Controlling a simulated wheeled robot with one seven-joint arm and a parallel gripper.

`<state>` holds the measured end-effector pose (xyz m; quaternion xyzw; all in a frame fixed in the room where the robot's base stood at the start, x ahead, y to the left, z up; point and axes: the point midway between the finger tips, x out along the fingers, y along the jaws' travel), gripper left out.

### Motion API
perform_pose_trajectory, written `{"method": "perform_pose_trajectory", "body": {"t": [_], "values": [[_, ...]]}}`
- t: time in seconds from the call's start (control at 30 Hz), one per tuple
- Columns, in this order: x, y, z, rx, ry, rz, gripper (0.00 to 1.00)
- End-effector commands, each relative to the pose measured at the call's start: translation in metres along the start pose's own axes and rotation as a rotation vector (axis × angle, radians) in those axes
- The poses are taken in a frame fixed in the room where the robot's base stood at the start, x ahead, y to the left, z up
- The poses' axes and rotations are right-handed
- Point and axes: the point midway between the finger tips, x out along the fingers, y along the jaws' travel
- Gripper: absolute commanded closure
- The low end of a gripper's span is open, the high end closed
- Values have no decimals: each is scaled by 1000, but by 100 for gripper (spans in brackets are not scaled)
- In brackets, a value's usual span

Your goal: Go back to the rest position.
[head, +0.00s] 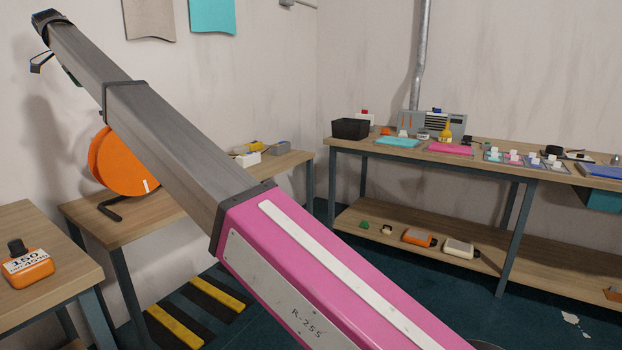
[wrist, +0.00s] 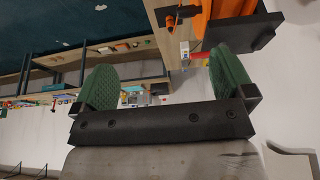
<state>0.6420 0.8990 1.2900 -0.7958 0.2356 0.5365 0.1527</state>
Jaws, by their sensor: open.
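My gripper (wrist: 163,78) shows in the wrist view with its two green ribbed fingers spread wide apart. Nothing is held between them. In the head view my arm, pink near and grey farther out, stretches from the bottom right up to the top left. The wrist view is turned over, with the floor at the top and benches behind the fingers.
An orange disc (head: 117,163) stands on the left bench (head: 120,215), partly behind my arm. A long bench (head: 340,146) at the right carries a black box (head: 350,129), trays and small parts. Dark floor (head: 365,290) lies open between.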

Motion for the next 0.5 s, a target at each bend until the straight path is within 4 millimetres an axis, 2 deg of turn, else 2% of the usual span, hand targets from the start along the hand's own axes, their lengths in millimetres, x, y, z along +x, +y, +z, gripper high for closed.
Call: {"method": "perform_pose_trajectory", "body": {"t": [0.27, 0.37, 0.5], "values": [[56, 16, -19, -32, -10, 11, 0], [84, 24, -28, -49, -17, 17, 0], [134, 42, -45, -79, -28, 25, 0]]}}
